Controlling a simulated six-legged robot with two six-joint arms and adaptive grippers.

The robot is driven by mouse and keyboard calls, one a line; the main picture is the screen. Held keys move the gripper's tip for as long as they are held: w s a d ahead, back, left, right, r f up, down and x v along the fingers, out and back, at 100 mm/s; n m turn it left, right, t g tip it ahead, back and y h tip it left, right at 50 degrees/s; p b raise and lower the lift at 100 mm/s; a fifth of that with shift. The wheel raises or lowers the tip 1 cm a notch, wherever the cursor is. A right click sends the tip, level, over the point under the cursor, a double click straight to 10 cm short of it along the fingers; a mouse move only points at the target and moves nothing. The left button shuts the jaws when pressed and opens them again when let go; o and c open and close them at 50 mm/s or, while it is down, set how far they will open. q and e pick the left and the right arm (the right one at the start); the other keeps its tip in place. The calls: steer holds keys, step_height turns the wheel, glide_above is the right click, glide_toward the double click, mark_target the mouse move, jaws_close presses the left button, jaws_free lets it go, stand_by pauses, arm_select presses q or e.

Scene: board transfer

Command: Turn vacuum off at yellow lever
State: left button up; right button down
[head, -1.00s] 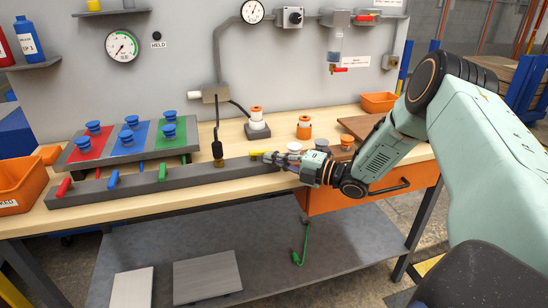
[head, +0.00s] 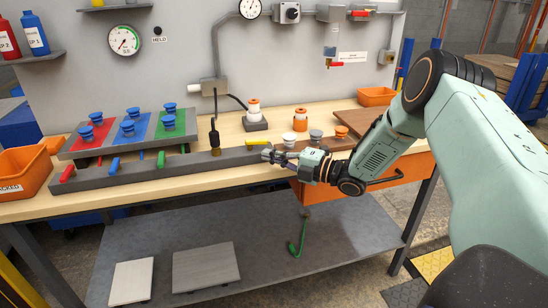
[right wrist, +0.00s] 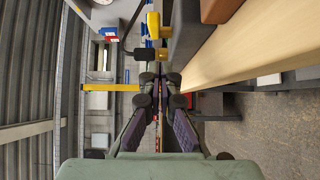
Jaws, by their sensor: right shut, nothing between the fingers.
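The yellow lever (head: 257,143) is at the right end of the long dark grey bar (head: 190,163) on the bench front. In the head view it lies nearly along the bar. A yellow part that looks like the lever shows at the top of the right wrist view (right wrist: 153,25). My right gripper (head: 268,154) is shut and empty, just in front of and below the lever at the bar's front side. Its fingertips (right wrist: 158,80) show apart from the yellow part in the wrist view. Whether any finger touches the bar is unclear. My left gripper is not in view.
Red (head: 67,173), blue (head: 114,166) and green (head: 161,159) levers stand farther left on the bar. Behind them is a coloured board (head: 128,137) with several blue suction cups. An orange drawer (head: 318,193) is below the bench at right. A gauge (head: 124,40) hangs on the wall.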

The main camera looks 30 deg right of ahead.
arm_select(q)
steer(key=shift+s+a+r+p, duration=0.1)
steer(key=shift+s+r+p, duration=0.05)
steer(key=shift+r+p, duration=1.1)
arm_select(e)
steer(key=w+d+v, duration=0.1)
steer(key=d+v, duration=0.1)
steer(key=v, duration=0.7)
steer(key=shift+s+d, duration=0.2)
